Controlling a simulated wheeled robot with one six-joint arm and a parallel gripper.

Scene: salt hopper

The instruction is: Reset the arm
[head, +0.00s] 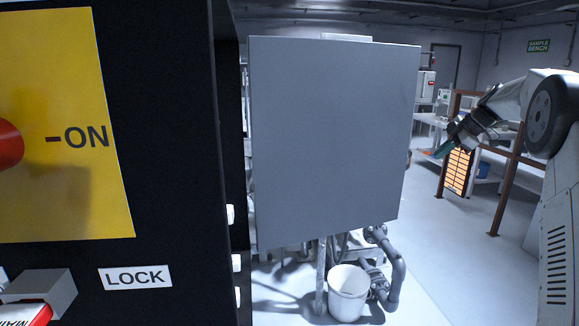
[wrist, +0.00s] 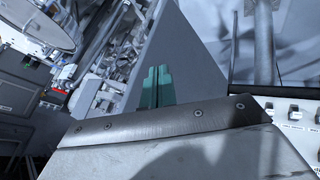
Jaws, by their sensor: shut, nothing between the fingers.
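My gripper (head: 440,150) is at the right in the head view, at the end of my raised white arm. Its teal fingertips point down and to the left, in front of the brown-framed bench in the background. In the wrist view my gripper (wrist: 157,86) shows as two teal fingers side by side, closed together with nothing between them. A grey metal edge with screws (wrist: 160,120) fills the lower middle of the wrist view and hides the base of the fingers.
A black panel with a yellow plate (head: 70,190), red knob (head: 8,145) and LOCK label (head: 135,277) stands close at left. A large grey panel (head: 330,140) stands in the middle. A white bucket (head: 348,293) sits below it by grey pipes (head: 396,275).

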